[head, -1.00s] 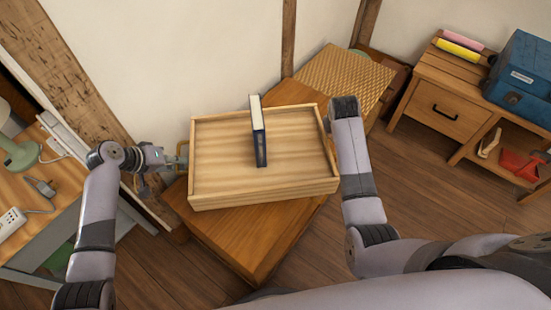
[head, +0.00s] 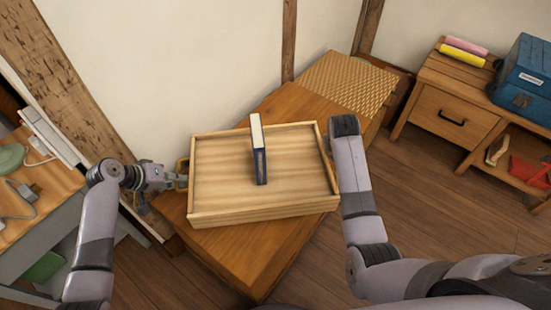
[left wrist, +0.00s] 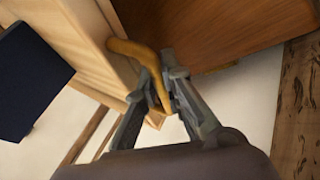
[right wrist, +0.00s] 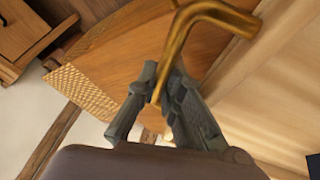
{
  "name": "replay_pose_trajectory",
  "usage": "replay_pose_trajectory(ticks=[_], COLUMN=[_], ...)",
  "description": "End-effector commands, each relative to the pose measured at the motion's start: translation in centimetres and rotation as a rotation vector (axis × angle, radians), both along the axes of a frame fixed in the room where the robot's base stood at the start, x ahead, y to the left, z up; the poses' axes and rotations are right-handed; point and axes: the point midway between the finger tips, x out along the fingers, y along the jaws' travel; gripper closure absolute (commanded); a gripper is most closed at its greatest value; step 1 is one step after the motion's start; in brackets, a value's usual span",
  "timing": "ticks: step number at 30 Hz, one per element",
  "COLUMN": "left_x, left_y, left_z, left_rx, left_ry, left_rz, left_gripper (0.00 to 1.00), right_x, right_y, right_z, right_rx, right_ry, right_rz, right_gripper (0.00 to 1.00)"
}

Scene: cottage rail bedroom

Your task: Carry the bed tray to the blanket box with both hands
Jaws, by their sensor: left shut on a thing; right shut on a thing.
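The bed tray (head: 265,213) is a shallow light-wood tray, roughly level, over the long wooden blanket box (head: 245,262). Whether its underside touches the lid, I cannot tell. A dark blue book (head: 259,150) stands upright on the tray floor. My left gripper (head: 178,181) is at the tray's left end. In the left wrist view, its fingers (left wrist: 160,92) are shut on the brass handle (left wrist: 138,52). My right gripper is hidden behind my arm in the head view; in the right wrist view, its fingers (right wrist: 166,95) are shut on the other brass handle (right wrist: 205,20).
A woven mat (head: 348,84) covers the box's far end. A shelf unit (head: 452,112) with a blue case (head: 522,80) stands at right. A desk (head: 40,195) stands close on the left. Bare floor lies at front right.

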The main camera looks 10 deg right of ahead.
Motion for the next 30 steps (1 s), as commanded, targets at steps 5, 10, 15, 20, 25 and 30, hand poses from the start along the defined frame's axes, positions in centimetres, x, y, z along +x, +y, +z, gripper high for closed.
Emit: replay_pose_trajectory(ticks=[5, 10, 15, 20, 25, 30], left_x=[0.1, 0.1, 0.1, 0.1, 0.1, 0.1], left_y=[0.2, 0.2, 0.2, 0.2, 0.2, 0.2], left_z=[0.1, -0.3, -1.0, -1.8, -2.7, -3.6], left_rx=[0.002, 0.002, 0.002, 0.002, 0.002, 0.002], left_ry=[-0.004, -0.004, -0.004, -0.004, -0.004, -0.004], left_rz=[0.003, 0.002, 0.002, 0.002, 0.002, 0.002], left_gripper=[1.0, 1.0, 1.0, 1.0, 1.0, 1.0], right_x=[0.1, 0.1, 0.1, 0.1, 0.1, 0.1], right_y=[-0.3, -0.3, -0.3, -0.3, -0.3, -0.3], right_z=[0.2, -0.2, -0.9, -1.7, -2.6, -3.5], right_rx=[-0.006, -0.006, -0.006, -0.006, -0.006, -0.006], right_ry=[-0.007, -0.006, -0.006, -0.006, -0.006, -0.006], right_rz=[-0.004, -0.004, -0.004, -0.004, -0.004, -0.004], right_gripper=[1.0, 1.0, 1.0, 1.0, 1.0, 1.0])
